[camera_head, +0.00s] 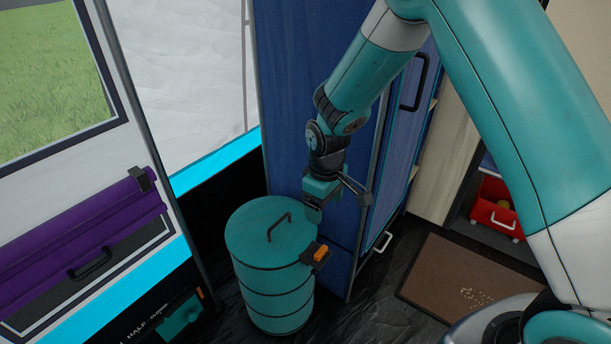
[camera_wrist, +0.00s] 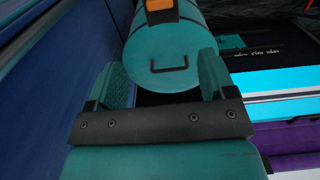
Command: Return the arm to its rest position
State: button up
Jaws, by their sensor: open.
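My arm reaches down from the upper right in the head view. My gripper (camera_head: 314,212) hangs over the right side of a teal lidded bin (camera_head: 272,262). In the wrist view my gripper (camera_wrist: 162,82) is open, with its two teal finger pads apart and nothing between them. The bin's lid (camera_wrist: 165,62) with its dark handle shows beyond the fingers. The lid is closed. I cannot tell the exact gap between the fingertips and the bin.
A blue cabinet (camera_head: 310,90) stands right behind my gripper. A tent wall with a purple roll (camera_head: 80,235) is at left. A brown mat (camera_head: 465,280) lies on the floor at right, near a red box (camera_head: 497,212). An orange latch (camera_head: 320,252) sticks out from the bin.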

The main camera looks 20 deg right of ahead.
jog(key=s+a+r+y, duration=0.25)
jog(key=s+r, duration=0.65)
jog(key=r, duration=0.6)
jog(key=s+a+r+y, duration=0.1)
jog(key=s+r, duration=0.3)
jog(key=s, duration=0.4)
jog(key=s+a+r+y, duration=0.1)
jog(key=s+r, duration=0.3)
jog(key=s, duration=0.4)
notch_tip(320, 180, up, 18)
jog(key=p, duration=1.8)
jog(key=shift+w+f, duration=0.2)
jog(key=shift+c, duration=0.2)
